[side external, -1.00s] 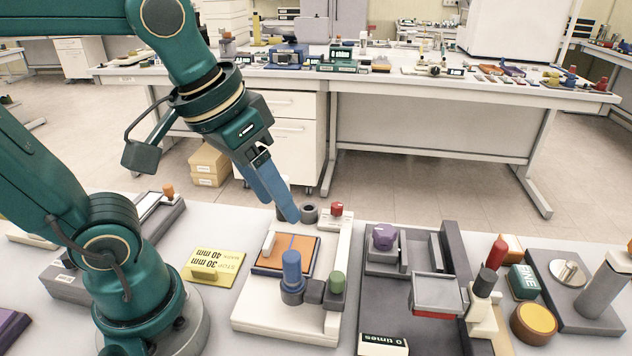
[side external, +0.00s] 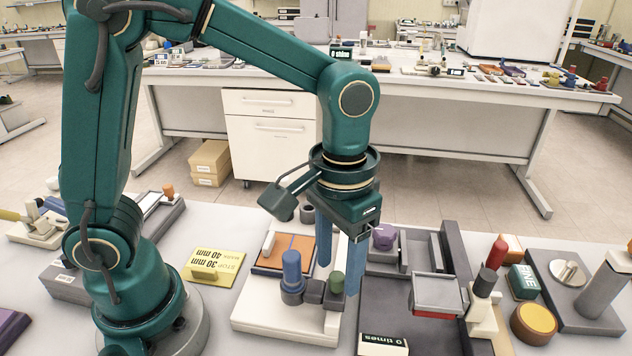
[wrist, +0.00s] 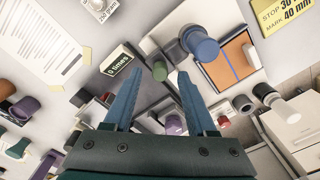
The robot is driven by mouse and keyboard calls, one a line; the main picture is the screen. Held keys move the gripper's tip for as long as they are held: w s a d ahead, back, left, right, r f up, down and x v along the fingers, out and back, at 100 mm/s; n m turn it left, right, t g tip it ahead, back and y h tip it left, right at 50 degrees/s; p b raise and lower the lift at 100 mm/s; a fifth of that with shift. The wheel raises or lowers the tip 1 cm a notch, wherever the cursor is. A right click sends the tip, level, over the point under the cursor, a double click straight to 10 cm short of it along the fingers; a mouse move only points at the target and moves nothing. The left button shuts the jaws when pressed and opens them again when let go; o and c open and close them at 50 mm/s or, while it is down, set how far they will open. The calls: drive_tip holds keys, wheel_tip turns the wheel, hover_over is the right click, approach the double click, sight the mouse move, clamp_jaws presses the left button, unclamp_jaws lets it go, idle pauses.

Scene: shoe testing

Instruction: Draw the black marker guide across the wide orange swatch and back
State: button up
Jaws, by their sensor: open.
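The orange swatch (side external: 298,247) lies in a dark frame on a white base, crossed by a thin blue line; it also shows in the wrist view (wrist: 237,50). A blue post (side external: 291,267) in a dark grey collar (side external: 292,292) stands in front of it, with a green knob (side external: 337,280) on a dark holder beside it. I cannot tell which part is the black marker guide. My gripper (side external: 338,280) is open, fingers pointing down near the green knob. In the wrist view the knob (wrist: 159,70) appears between my open fingertips (wrist: 158,66); whether they surround it is unclear.
A yellow sign (side external: 220,262) stands left of the white base (side external: 262,318). A dark tray fixture (side external: 385,300) with a purple knob (side external: 384,236) is close on the right. A "0 times" sign (side external: 383,345) is in front. A red-topped post (side external: 497,251) stands farther right.

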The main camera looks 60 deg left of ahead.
drive_tip(key=shift+f, duration=0.75)
clamp_jaws()
idle(0.9)
